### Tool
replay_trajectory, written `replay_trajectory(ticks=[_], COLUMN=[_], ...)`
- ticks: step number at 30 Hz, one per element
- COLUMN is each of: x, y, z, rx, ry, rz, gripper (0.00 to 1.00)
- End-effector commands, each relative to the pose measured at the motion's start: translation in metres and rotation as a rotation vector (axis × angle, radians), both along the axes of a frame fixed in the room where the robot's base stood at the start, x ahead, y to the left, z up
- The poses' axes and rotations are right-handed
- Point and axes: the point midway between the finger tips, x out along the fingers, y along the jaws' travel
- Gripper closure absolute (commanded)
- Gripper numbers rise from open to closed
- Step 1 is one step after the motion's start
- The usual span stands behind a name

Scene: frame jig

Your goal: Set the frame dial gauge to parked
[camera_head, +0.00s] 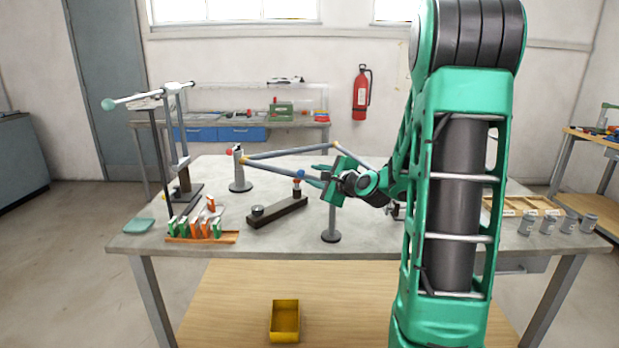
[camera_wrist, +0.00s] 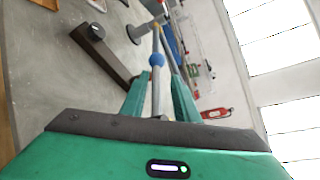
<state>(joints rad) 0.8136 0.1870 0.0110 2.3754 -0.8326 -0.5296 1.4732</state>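No dial face is readable, so I cannot be sure which part is the gauge. The likeliest is the dark bar (camera_head: 279,212) on the bench, with a round knob (camera_head: 257,210) at its near-left end and a short post at the other. My gripper (camera_head: 322,178) is at the frame's lower tube (camera_head: 275,171). In the wrist view, my fingers (camera_wrist: 158,78) are apart, with a grey rod between them and gaps on both sides.
The tube frame's upper tube (camera_head: 290,152) runs from a grey stand (camera_head: 240,180) toward my arm. Another stand (camera_head: 331,228) is below my gripper. An orange rack (camera_head: 202,237) and a tall fixture (camera_head: 184,165) stand left. Grey jars (camera_head: 567,223) are right.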

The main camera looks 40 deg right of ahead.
Motion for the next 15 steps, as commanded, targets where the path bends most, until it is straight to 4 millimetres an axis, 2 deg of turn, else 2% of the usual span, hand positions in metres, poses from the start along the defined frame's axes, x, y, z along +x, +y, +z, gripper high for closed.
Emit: replay_trajectory(ticks=[3, 9, 15], x=[-0.024, -0.057, -0.073], y=[0.001, 0.004, 0.006], z=[0.006, 0.013, 0.017], rx=[0.000, -0.001, -0.001], ry=[-0.001, 0.000, -0.001], rz=[-0.004, -0.004, 0.000], gripper=[0.72, 0.72, 0.72])
